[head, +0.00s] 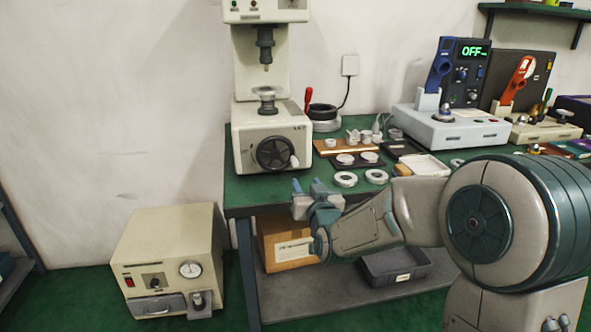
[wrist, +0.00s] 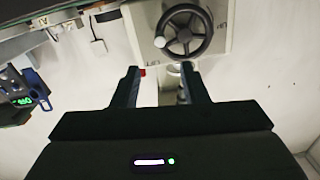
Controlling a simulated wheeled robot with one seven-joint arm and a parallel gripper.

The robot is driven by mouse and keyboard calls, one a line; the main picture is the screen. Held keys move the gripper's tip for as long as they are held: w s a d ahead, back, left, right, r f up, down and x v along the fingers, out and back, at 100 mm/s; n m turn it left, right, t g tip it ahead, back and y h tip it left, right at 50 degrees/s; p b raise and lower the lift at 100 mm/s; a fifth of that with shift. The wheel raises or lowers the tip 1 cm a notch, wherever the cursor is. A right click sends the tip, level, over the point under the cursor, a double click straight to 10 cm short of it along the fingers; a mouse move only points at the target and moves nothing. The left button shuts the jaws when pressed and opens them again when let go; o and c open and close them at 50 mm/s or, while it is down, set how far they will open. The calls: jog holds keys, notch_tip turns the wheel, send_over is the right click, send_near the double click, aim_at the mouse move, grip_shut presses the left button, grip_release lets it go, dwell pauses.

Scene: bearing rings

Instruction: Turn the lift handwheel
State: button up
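The lift handwheel (head: 276,152) is a black spoked wheel with a pale knob (head: 294,162), on the front of the cream press (head: 243,143) at the left end of the bench. In the head view the knob is at the wheel's lower right. The handwheel (wrist: 184,32) shows at the top of the wrist view, beyond the fingertips. My gripper (head: 305,186) is in front of the bench edge, below and to the right of the wheel, and apart from it. In the wrist view my gripper (wrist: 160,72) has its two fingers spread with nothing between them.
The green bench (head: 240,192) holds pale rings, a wooden board (head: 340,147) and a tester (head: 450,128) reading OFF. A cream box machine (head: 170,255) stands on the floor at left. A carton (head: 282,240) and grey bin (head: 395,268) are under the bench.

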aim_at(296, 165)
jog(key=x, duration=1.2)
jog(key=shift+w+a, duration=0.1)
jog(key=shift+w, duration=0.3)
grip_shut()
